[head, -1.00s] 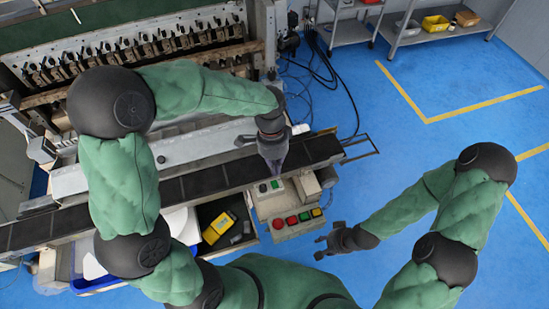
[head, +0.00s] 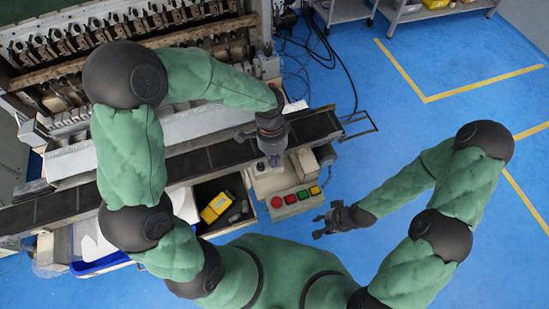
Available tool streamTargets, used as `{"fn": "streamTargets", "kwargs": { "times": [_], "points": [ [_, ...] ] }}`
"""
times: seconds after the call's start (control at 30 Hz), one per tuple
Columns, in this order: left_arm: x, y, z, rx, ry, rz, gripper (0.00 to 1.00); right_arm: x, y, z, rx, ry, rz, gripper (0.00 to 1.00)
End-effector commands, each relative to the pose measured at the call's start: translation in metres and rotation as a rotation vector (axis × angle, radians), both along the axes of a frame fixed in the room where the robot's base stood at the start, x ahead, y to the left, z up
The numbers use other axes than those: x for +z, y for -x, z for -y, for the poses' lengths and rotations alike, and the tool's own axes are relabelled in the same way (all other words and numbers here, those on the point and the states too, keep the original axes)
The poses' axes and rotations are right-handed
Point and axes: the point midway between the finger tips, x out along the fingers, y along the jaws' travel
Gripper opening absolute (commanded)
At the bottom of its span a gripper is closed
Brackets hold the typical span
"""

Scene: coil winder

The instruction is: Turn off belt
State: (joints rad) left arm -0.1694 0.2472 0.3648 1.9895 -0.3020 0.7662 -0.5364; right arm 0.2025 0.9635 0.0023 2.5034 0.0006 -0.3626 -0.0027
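A dark conveyor belt (head: 205,160) runs across the front of the coil winder. A beige control box (head: 268,185) stands at its front right, with red, green and yellow buttons (head: 296,196) on its lower panel. My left gripper (head: 275,162) points down over the top of the control box and hides the small upper switch panel. I cannot tell if it touches the panel, or if its fingers are open or shut. My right gripper (head: 322,228) is open and empty, over the blue floor to the right of the buttons.
The coil winder (head: 190,40) fills the back left. An open drawer holds a yellow item (head: 216,207). A blue bin (head: 100,262) stands front left. Black cables (head: 335,60) hang behind the machine. The blue floor (head: 430,120) at right is mostly free.

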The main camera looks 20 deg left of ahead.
Motion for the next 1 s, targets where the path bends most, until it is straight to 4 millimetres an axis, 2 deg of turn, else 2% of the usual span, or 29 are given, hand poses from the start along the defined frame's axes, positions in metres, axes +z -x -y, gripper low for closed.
{"fn": "streamTargets", "kwargs": {
  "times": [0.27, 0.63, 1.0],
  "points": [
    [-0.015, 0.007, 0.005, -0.008, -0.091, 0.138, 0.0, -0.032, 0.0, 0.0, 0.0, 0.0, -0.001, 0.4],
    [-0.013, 0.007, 0.002, -0.004, -0.092, 0.123, 0.0, -0.024, 0.0, 0.0, 0.0, 0.0, 0.0, 0.4],
    [-0.01, -0.005, -0.006, -0.004, -0.094, 0.124, 0.0, -0.019, 0.0, 0.0, 0.0, 0.0, 0.0, 0.4]
  ]
}}
